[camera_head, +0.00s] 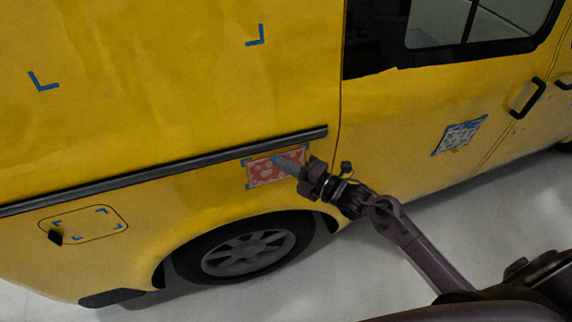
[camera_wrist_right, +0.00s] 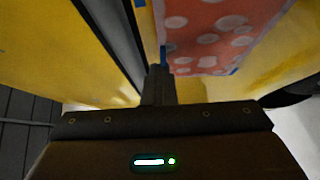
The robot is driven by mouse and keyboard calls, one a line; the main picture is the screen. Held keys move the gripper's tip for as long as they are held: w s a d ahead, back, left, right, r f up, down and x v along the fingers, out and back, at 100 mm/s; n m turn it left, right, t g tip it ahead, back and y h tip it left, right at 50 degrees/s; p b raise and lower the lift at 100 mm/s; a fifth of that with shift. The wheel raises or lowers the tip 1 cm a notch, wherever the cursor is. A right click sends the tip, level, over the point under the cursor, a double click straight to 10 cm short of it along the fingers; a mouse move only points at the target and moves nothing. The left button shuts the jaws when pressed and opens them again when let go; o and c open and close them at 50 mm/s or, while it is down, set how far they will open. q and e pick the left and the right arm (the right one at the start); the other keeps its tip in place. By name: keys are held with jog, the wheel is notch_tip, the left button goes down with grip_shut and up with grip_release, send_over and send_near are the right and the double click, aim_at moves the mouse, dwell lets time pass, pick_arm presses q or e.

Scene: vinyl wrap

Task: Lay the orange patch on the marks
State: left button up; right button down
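The orange patch (camera_head: 265,171), with pale round spots, lies against the yellow van's side, just below the black trim strip and above the rear wheel. Blue marks (camera_head: 246,162) show at its corners; it looks roughly lined up with them. In the right wrist view the patch (camera_wrist_right: 208,35) fills the upper middle, with blue tape (camera_wrist_right: 233,71) at its edge. My right gripper (camera_head: 286,162) is at the patch's right part in the head view, its fingers (camera_wrist_right: 158,84) together near a patch corner. I cannot tell whether they touch it. My left gripper is not in view.
A grey-and-white patterned patch (camera_head: 460,135) sits on the van door. Blue corner marks show on the upper panel (camera_head: 43,82) and on the small hatch (camera_head: 102,211). The black trim strip (camera_head: 170,172) and rear wheel (camera_head: 248,252) are close to the orange patch.

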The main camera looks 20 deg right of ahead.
jog(key=c, duration=2.2)
grip_release()
jog(key=c, duration=1.7)
grip_release()
jog(key=b+v, duration=0.2)
jog(key=v, duration=0.5)
jog(key=shift+s+d, duration=0.25)
jog(key=shift+s, duration=0.05)
jog(key=shift+r, duration=0.2)
